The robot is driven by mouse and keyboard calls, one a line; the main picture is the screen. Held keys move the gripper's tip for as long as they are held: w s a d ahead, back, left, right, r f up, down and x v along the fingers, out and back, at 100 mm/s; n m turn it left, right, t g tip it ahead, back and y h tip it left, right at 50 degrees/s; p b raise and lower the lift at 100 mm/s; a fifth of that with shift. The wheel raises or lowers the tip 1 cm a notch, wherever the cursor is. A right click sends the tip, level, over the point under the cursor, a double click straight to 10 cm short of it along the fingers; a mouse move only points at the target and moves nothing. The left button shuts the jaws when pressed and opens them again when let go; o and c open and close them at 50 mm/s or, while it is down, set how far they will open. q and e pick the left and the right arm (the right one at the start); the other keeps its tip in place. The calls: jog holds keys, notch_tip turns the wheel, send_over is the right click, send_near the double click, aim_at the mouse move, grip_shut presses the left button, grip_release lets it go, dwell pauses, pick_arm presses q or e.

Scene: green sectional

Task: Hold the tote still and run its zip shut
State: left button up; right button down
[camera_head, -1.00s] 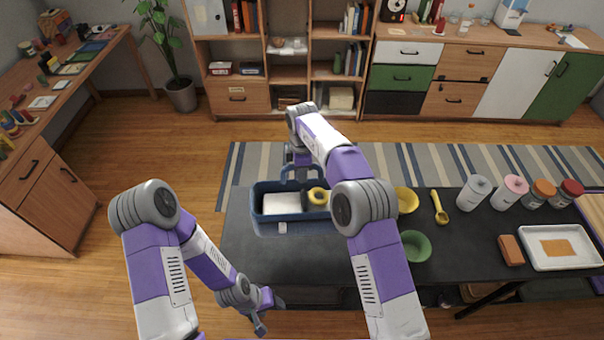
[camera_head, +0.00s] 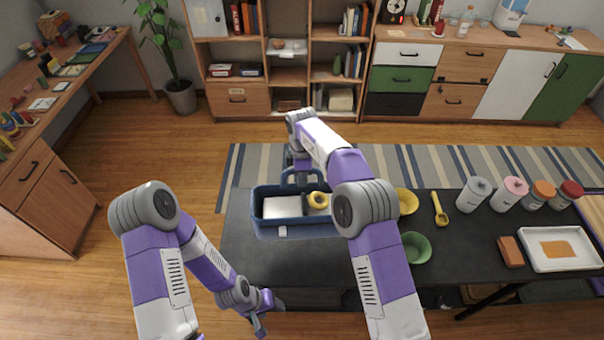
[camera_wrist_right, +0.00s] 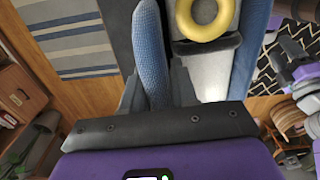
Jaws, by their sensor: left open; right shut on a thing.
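The blue tote (camera_head: 268,231) stands open on the dark table, left of its middle. A white box (camera_head: 283,207), a yellow ring (camera_head: 317,200) and a dark item lie inside. A small pale tag (camera_head: 283,231) shows on its front; I cannot make out the zip pull for sure. My right gripper (camera_head: 299,164) is at the tote's back side. In the right wrist view its fingers (camera_wrist_right: 155,92) are shut on a blue textured part, which looks like the tote's handle (camera_wrist_right: 151,45). My left gripper (camera_head: 260,328) is open and empty, low at the table's front edge, apart from the tote.
Right of the tote on the table (camera_head: 300,263) are a yellow bowl (camera_head: 408,201), a green bowl (camera_head: 416,247), a yellow scoop (camera_head: 440,209), several jars, a brown block (camera_head: 510,251) and a white tray (camera_head: 538,264). The table between tote and front edge is clear.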

aim_at(302, 192)
pick_arm(q)
jog(key=shift+f+b, duration=1.1)
pick_arm(e)
jog(key=shift+f, duration=2.65)
pick_arm(q)
jog(key=shift+f+b, duration=0.45)
pick_arm(e)
jog(key=shift+f, duration=1)
pick_arm(q)
jog(key=shift+f+b, duration=0.3)
pick_arm(e)
jog(key=shift+f, duration=0.85)
pick_arm(q)
jog(key=shift+c, duration=0.5)
